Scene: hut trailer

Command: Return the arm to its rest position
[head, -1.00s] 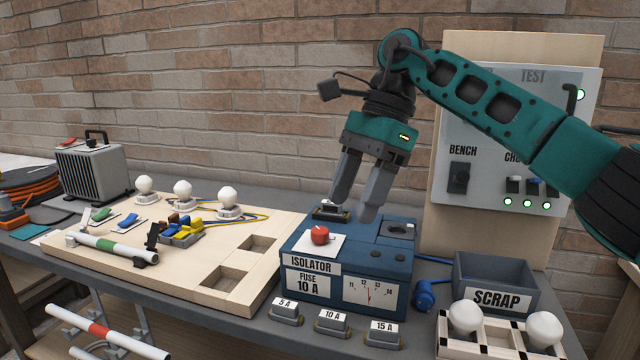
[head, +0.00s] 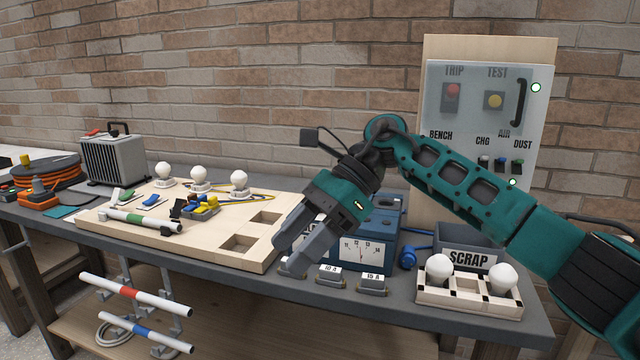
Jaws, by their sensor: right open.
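My right gripper (head: 289,254) is open and empty. Its arm comes in from the right, and the fingers point down and left over the front of the bench, in front of the blue isolator box (head: 387,218). The gripper and wrist hide the box's left side, its label and its red knob. The box's dial still shows. The fuse blocks marked 10 A (head: 330,275) and 15 A (head: 373,284) sit at the bench's front edge, close to the fingertips. I cannot tell whether the fingers touch anything there. My left gripper is not in view.
A wooden board (head: 140,232) with bulbs and a striped tube lies left. A scrap bin (head: 470,258) and a bulb rack (head: 455,300) stand right. The switch panel (head: 475,115) rises behind my arm.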

